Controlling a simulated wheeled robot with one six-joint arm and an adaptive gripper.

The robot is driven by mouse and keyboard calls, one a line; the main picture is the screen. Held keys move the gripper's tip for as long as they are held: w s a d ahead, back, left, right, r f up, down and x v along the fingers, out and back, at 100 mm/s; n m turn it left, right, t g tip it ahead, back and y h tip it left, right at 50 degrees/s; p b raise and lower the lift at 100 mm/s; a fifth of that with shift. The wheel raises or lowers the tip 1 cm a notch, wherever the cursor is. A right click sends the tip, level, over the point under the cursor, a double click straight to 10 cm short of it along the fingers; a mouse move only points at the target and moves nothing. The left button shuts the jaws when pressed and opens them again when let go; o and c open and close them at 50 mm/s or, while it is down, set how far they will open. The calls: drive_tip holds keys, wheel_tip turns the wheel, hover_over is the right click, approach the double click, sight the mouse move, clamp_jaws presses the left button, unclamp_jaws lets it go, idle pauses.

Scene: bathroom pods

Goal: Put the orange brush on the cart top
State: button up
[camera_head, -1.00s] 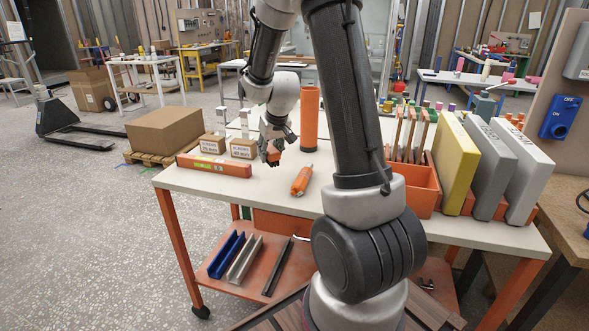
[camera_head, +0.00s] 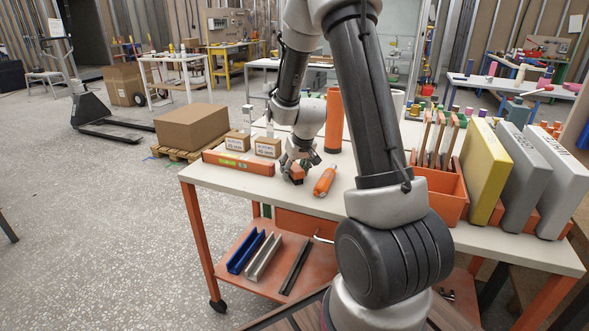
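The cart (camera_head: 215,177) has a pale top on an orange frame with casters. My gripper (camera_head: 297,172) points down over the front part of the cart top, left of the middle. Its fingers are around a small orange block-like piece (camera_head: 297,174), which looks like the orange brush. The piece is at or just above the top; I cannot tell whether it touches. Its bristles are not clear, and the fingers hide part of it. An orange bottle-like thing (camera_head: 325,181) lies on the cart top just right of my gripper.
A long orange box (camera_head: 237,163) and two small cartons (camera_head: 267,147) lie left of my gripper. An orange cylinder (camera_head: 333,120) stands behind it. An orange bin (camera_head: 442,193) and yellow and grey cases (camera_head: 485,165) fill the right. The front left strip of the top is bare.

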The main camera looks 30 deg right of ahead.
drive_tip(key=s+a+f+v, duration=0.1)
drive_tip(key=s+a+v, duration=0.1)
drive_tip(key=v, duration=1.7)
drive_tip(key=s+a+r, duration=0.2)
drive_tip(key=s+r, duration=0.1)
drive_tip(key=s, duration=0.7)
drive_tip(key=s+a+r+n, duration=0.1)
drive_tip(key=s+a+r, duration=0.1)
drive_tip(key=s, duration=0.9)
drive_tip(key=shift+s+a+r+g, duration=0.2)
drive_tip(key=shift+s+r+g, duration=0.1)
drive_tip(key=shift+r, duration=0.55)
